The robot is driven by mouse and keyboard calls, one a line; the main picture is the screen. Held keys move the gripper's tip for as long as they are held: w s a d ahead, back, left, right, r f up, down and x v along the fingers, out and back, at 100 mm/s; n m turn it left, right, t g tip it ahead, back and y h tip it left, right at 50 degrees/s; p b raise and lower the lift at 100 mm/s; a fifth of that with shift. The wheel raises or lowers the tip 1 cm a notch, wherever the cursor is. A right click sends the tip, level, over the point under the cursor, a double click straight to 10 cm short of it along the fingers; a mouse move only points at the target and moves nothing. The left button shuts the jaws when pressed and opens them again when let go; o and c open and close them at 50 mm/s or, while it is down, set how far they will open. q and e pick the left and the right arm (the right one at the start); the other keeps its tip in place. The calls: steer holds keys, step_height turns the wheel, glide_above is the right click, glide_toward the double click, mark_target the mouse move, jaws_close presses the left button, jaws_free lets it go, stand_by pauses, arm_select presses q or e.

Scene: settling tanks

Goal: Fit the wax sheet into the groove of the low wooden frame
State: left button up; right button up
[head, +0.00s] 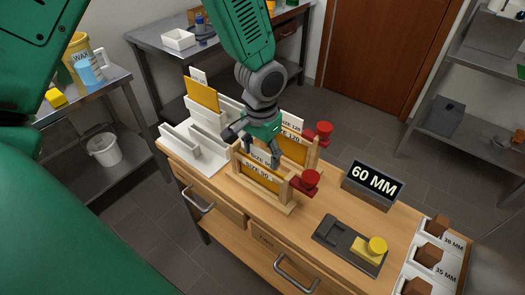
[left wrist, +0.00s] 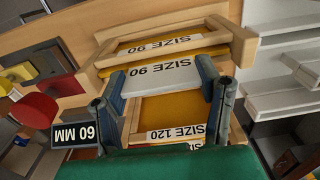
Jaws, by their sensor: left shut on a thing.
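The wax sheet, orange with a white top strip (left wrist: 165,74) marked SIZE 90, is between the fingers of my left gripper (head: 254,147), which is shut on it. The low wooden frame (head: 280,203), also labelled SIZE 90, stands on the wooden bench under the gripper. It shows in the left wrist view (left wrist: 225,37) too. The sheet is upright at the frame, with orange showing inside the frame's opening. I cannot tell whether its lower edge sits in the groove. My right gripper is not in view.
A taller frame (head: 313,158) marked SIZE 120 stands close behind. A white rack (head: 190,152) with an orange sheet is at left. A 60 MM sign (head: 372,184) and a dark tray (head: 333,238) stand further right.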

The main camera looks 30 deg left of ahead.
arm_select(q)
steer(key=shift+f, duration=0.25)
steer(key=o, duration=1.7)
steer(key=shift+r, duration=0.1)
steer(key=shift+r, duration=0.25)
step_height(320, 180, up, 11)
steer(key=shift+r, duration=0.1)
